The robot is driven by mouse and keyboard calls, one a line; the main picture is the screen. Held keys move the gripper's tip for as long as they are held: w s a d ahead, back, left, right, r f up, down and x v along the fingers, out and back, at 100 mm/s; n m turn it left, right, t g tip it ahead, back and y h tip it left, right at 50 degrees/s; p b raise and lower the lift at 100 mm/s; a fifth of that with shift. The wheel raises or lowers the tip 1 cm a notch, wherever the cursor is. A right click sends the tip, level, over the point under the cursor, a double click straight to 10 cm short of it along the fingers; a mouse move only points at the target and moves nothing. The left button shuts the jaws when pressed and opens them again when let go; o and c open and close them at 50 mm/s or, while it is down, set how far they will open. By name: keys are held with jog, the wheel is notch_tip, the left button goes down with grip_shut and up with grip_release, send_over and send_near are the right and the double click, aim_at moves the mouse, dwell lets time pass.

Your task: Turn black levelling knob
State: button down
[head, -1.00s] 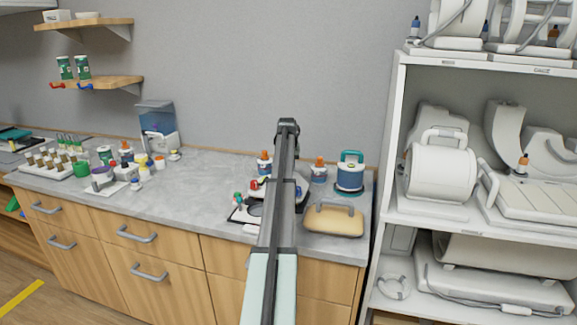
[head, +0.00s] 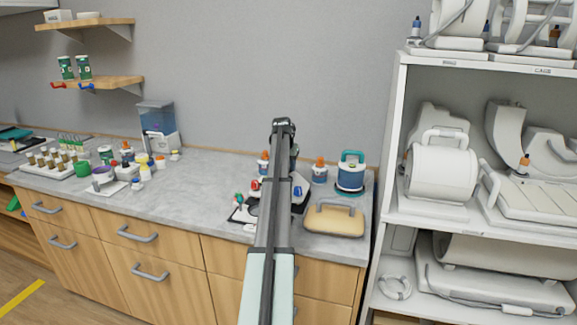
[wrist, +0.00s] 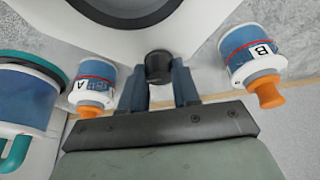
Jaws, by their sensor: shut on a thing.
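The black levelling knob (wrist: 158,66) shows in the wrist view, at the near edge of a white body with a dark round opening (wrist: 125,10). My gripper (wrist: 160,76) is shut on the knob, with one blue-grey finger on each side of it. In the head view my arm covers the gripper and the knob. Parts of the device on the counter (head: 298,192) show beside the arm.
Bottle A (wrist: 92,88) and bottle B (wrist: 250,52), both orange-capped, stand close on either side of the fingers. A blue, teal-handled container (head: 350,175) and a tan handled block (head: 333,220) are right of the arm. The counter's middle (head: 205,190) is clear.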

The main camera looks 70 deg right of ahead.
jog(key=c, duration=0.8)
grip_release()
jog(key=v, duration=1.3)
jog(key=shift+a+r, duration=0.15)
jog(key=shift+r, duration=0.25)
jog(key=shift+w, duration=0.15)
